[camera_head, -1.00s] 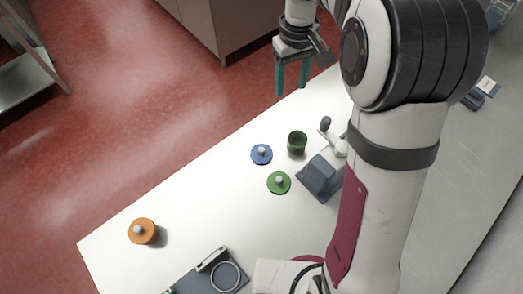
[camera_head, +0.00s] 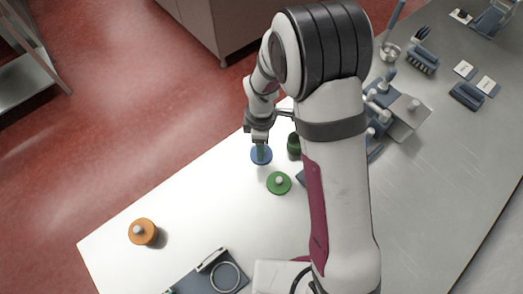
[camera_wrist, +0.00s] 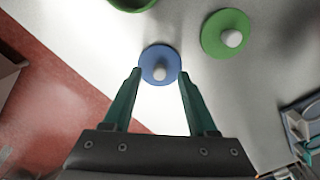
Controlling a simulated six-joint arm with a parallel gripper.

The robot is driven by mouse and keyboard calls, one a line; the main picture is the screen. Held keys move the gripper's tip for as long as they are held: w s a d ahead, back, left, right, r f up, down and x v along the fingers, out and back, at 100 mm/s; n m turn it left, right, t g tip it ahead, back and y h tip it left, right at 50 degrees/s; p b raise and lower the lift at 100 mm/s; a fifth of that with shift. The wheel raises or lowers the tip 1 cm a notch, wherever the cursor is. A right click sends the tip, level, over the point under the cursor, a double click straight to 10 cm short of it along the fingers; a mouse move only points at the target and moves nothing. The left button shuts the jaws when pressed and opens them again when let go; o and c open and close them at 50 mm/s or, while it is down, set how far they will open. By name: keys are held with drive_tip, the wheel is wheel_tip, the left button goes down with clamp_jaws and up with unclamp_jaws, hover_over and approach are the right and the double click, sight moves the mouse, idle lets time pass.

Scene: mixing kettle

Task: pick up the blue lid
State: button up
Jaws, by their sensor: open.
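The blue lid (camera_head: 254,158) is a round disc with a pale knob, lying on the white table. In the wrist view the blue lid (camera_wrist: 160,56) shows in full, with its knob just beyond and between my fingertips. My gripper (camera_head: 260,150) is over the lid in the head view and partly covers it. In the wrist view my gripper (camera_wrist: 160,74) has its two green fingers spread apart, with nothing between them but a view of the table and the lid's near edge. I cannot tell the exact height of the fingertips above the lid.
A green lid (camera_head: 279,183) lies close to the blue lid. A dark green pot (camera_head: 294,146) stands just right of my gripper. An orange lidded thing (camera_head: 142,231) is at the far left. The white table (camera_head: 200,215) is clear between.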

drive_tip(key=shift+f, duration=0.6)
clamp_jaws()
